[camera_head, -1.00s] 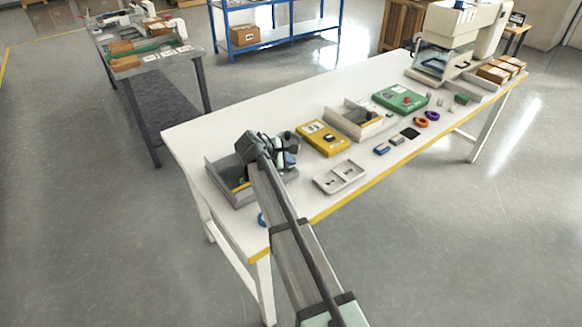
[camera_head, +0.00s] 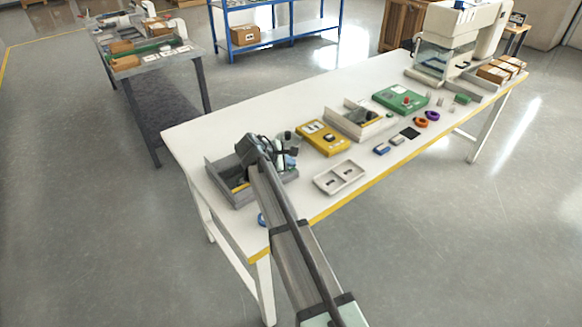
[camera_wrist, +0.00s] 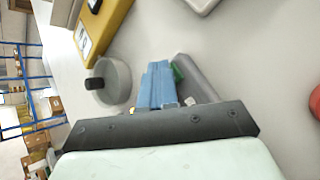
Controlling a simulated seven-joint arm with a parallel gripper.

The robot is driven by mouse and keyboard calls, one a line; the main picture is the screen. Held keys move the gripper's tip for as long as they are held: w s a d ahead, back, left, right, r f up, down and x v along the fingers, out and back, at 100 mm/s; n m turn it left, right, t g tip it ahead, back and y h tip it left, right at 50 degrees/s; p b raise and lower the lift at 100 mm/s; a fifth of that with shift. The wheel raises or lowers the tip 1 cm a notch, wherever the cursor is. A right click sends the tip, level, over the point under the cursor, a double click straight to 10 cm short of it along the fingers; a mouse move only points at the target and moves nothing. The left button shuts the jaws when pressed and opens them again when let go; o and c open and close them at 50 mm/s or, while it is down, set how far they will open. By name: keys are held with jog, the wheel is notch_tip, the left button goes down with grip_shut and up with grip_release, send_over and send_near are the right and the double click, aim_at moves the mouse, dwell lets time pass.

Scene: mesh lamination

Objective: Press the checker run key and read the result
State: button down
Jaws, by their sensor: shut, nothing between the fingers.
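A yellow box (camera_head: 322,139) with pale labels and a dark part on top lies mid-table; its edge shows in the wrist view (camera_wrist: 108,22). A green box (camera_head: 401,98) with a red knob stands farther right. I cannot tell for sure which is the checker, and no result is readable. My gripper (camera_head: 289,160) is over the near left of the table, left of the yellow box and apart from it. In the wrist view its blue fingers (camera_wrist: 157,84) are together and empty. A grey round piece with a dark knob (camera_wrist: 110,82) shows beside them.
A grey bin (camera_head: 214,178) stands beside my gripper, partly hidden by my arm. A pale two-pocket tray (camera_head: 340,177) lies near the front edge. The back left of the tabletop is clear.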

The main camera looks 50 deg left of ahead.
aim_at(289, 169)
dwell(0.4)
jog(key=shift+r, duration=0.85)
jog(key=shift+r, duration=0.1)
jog(key=shift+r, duration=2.4)
